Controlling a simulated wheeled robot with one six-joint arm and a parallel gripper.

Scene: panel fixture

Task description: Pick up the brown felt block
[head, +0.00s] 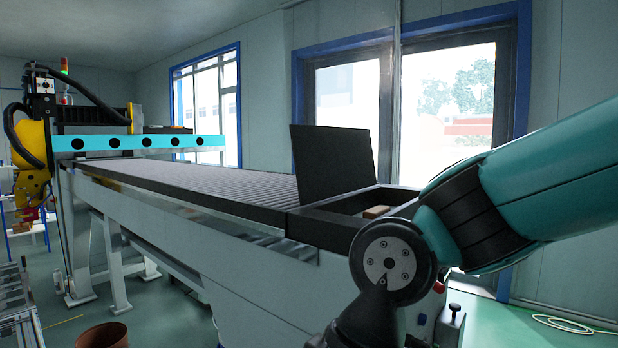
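A small light-brown block (376,211) lies in the open black tray compartment (335,222) at the near end of the long machine bed. I take it for the brown felt block, but it is small in the picture and its felt surface cannot be made out. My arm, teal and black, covers part of the right side of the view, just right of and below the block. My gripper is not in view, so its state and its distance from the block do not show.
A dark upright panel (334,161) stands behind the compartment's left part. The long slatted bed (205,182) runs away to the left, towards a cyan gantry beam (138,143). A brown bucket (102,336) stands on the floor at lower left. A pale hose (575,324) lies at lower right.

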